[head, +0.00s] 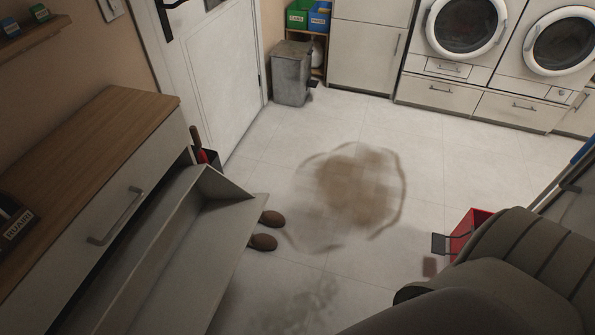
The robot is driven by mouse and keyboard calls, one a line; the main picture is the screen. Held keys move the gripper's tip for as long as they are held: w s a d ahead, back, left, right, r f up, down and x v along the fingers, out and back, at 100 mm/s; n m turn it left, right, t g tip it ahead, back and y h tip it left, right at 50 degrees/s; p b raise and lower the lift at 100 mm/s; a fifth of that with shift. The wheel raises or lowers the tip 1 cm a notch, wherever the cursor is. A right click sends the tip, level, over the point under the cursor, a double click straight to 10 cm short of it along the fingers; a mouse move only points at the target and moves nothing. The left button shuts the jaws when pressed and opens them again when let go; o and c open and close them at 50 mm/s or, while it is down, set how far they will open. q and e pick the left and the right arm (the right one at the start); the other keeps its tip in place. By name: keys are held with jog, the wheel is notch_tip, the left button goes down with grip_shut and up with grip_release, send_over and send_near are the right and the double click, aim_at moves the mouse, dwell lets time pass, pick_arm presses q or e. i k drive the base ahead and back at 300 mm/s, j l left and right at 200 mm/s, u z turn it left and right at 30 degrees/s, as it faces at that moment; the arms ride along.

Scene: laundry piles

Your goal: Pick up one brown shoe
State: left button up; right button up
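Two brown shoes show in the head view, close together at the tilted-out cabinet front: the farther shoe (272,218) and the nearer shoe (263,242). Only their rounded ends stick out past the panel's edge; the rest of each is hidden behind it. My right arm fills the lower right, well to the right of the shoes. A small dark piece beyond it may be part of my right gripper (439,243), but I cannot tell, nor whether that gripper is open. My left gripper is not in view.
The wooden-topped cabinet (95,150) stands at left with its lower compartment (195,240) tipped open. A brown stain (355,187) marks the middle floor. A red container (470,228) is at right. A grey bin (291,75) and washers (465,25) stand behind. The central floor is free of objects.

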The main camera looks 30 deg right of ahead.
aim_at(274, 218)
jog(key=z, duration=0.7)
jog(key=i+l+u, duration=0.1)
jog(key=i+l, duration=0.25)
jog(key=i+l+u, duration=0.15)
jog(key=i+l, duration=0.2)
jog(key=i+l+u, duration=0.1)
jog(key=i+l, duration=0.25)
jog(key=l, duration=0.2)
jog(key=i+l+u, duration=0.1)
jog(key=i+l, duration=0.2)
jog(key=l, duration=0.15)
